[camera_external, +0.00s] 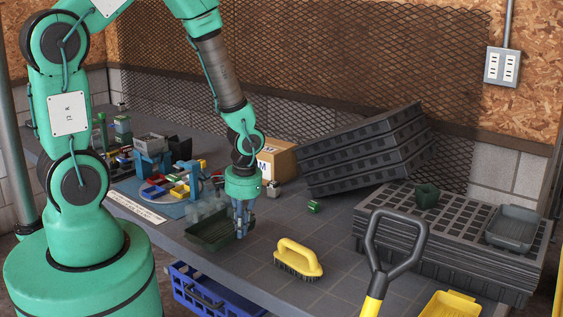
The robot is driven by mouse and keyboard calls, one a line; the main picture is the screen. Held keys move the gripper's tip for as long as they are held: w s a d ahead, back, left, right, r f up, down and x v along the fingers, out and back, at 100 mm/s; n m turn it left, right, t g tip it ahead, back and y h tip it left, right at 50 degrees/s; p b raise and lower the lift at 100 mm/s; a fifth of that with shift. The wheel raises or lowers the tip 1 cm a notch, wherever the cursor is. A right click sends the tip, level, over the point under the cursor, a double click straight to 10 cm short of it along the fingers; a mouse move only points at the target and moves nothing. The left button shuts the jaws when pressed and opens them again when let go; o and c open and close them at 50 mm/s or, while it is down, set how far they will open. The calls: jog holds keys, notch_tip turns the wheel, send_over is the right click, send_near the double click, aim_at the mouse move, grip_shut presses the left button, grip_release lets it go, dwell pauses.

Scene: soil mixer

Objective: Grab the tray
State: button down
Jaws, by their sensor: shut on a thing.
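A dark green rectangular tray (208,238) lies on the grey worktop near its front edge, left of the middle. My gripper (241,233) points straight down at the tray's right end. Its blue-grey fingers are shut on the tray's right rim. The fingers hide a small part of that rim. The tray looks level, at or very near the worktop; I cannot tell if there is a gap under it. A second, grey tray (512,228) rests on the stacked seedling trays at the right.
A yellow brush (298,260) lies right of the tray. A small green block (314,207) and a cardboard box (276,160) are behind. Stacked black seedling trays (455,232) and a shovel handle (385,258) stand right. A cluttered blue mat (160,203) lies left. Clear worktop surrounds the brush.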

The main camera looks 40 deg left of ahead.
aim_at(231, 242)
jog(key=shift+s+a+r, duration=0.1)
jog(key=shift+s, duration=0.75)
jog(key=shift+s+a+r, duration=0.1)
jog(key=shift+s, duration=0.75)
